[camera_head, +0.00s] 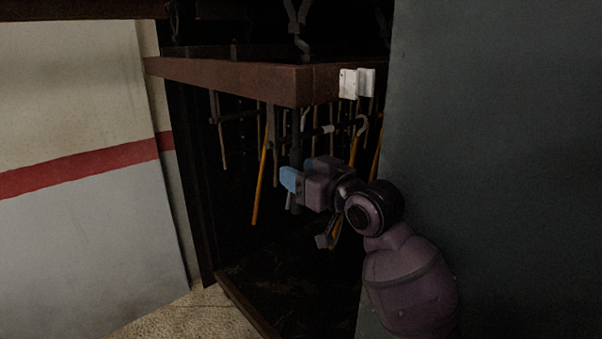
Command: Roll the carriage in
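A reddish-brown beam (225,78) juts out of a dark, tall opening, with its near corner toward me. It looks like part of the carriage, but I cannot tell how far the carriage extends. Several long tools, some with orange shafts (260,185), hang below it. A dark upright bar (296,135) hangs below the beam's corner. My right gripper (293,181), with blue fingertips, is at the lower part of this bar. Its fingers overlap the bar in the picture, and I cannot tell whether they are closed on it. My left gripper is out of view.
A dark grey-green panel (490,150) fills the right side, close to my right arm. A pale wall (70,90) with a red stripe stands at the left. Speckled floor (185,315) shows at the bottom left. A white block (356,83) sits on the beam's right face.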

